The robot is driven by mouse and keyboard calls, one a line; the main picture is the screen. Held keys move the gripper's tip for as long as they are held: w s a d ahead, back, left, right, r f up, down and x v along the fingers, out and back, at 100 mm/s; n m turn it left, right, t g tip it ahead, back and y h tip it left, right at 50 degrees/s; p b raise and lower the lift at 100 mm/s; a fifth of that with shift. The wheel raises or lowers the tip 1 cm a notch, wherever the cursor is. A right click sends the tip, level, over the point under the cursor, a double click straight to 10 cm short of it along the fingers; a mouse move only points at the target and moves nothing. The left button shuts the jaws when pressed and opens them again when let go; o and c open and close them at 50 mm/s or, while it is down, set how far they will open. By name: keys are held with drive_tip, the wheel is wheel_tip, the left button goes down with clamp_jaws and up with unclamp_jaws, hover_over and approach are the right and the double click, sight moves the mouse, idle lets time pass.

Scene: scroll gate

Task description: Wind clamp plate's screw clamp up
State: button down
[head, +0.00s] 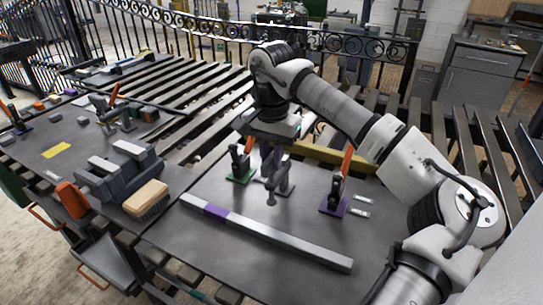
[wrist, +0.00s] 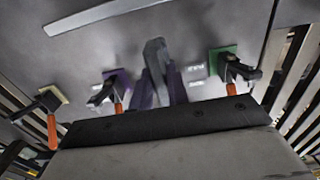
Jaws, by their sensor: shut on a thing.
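My gripper (head: 270,152) points down over the middle of the dark bench plate and is shut on the screw clamp's top end. The screw clamp (head: 280,180) is a dark grey upright piece with an arm and a round-ended spindle toward the front. In the wrist view the screw clamp (wrist: 157,62) shows as grey and purplish bars beyond the black gripper body, which hides the grip. A long grey bar (head: 290,247) with a purple band lies in front of the clamp. The gap under the spindle is too small to judge.
A green-based lever clamp (head: 242,170) stands close left of my gripper, and a purple-based one (head: 333,200) stands to the right, both with orange handles. Grey blocks (head: 118,170) and a wooden-topped brush (head: 147,198) sit at left.

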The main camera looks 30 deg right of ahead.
sight(271, 157)
drive_tip(key=c, duration=1.4)
unclamp_jaws()
drive_tip(key=shift+o, duration=0.2)
wheel_tip(271, 157, up, 14)
drive_tip(key=b, duration=0.1)
drive_tip(key=shift+f, duration=0.15)
